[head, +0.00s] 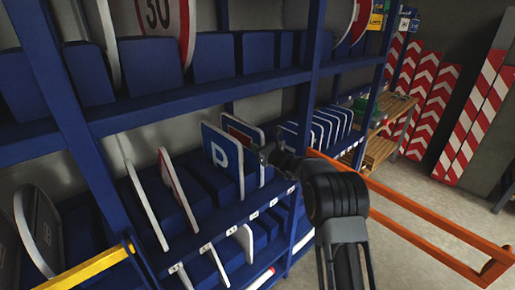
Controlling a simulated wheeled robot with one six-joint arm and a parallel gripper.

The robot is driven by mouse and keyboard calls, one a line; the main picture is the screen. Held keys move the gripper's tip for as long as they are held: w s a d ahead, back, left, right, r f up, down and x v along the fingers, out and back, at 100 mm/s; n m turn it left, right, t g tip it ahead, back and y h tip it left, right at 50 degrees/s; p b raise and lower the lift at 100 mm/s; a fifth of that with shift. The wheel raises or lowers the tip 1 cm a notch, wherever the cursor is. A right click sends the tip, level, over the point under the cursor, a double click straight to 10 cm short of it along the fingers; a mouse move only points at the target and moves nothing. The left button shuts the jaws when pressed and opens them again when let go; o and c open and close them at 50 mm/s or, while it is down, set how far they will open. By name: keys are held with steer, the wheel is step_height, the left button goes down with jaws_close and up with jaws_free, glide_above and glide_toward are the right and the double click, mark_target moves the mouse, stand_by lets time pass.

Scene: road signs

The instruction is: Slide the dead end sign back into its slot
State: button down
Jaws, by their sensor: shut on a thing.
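The dead end sign (241,132), a blue plate with a white edge and a patch of red, stands nearly upright among the blue blocks of the middle shelf. The blue P parking sign in front covers much of it. My gripper (267,155) reaches in from the right and is shut on its right edge. The fingertips are small and dark here, so the exact grip is hard to see. The sign's lower edge and its slot (263,188) are mostly hidden, so I cannot tell how deep it sits.
The P sign (222,161) stands close on the left. Several white-edged signs (319,128) stand to the right. A blue rack post (310,75) rises behind my arm. An orange rail (425,225) runs right of my arm, and a yellow bar (85,272) is lower left.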

steer(key=shift+f, duration=0.15)
steer(key=c, duration=1.3)
jaws_free()
steer(key=shift+o, duration=1.4)
steer(key=shift+f, duration=0.2)
steer(key=b+v, duration=0.3)
steer(key=v, duration=1.1)
steer(key=shift+b, duration=0.35)
steer(key=shift+r, duration=0.15)
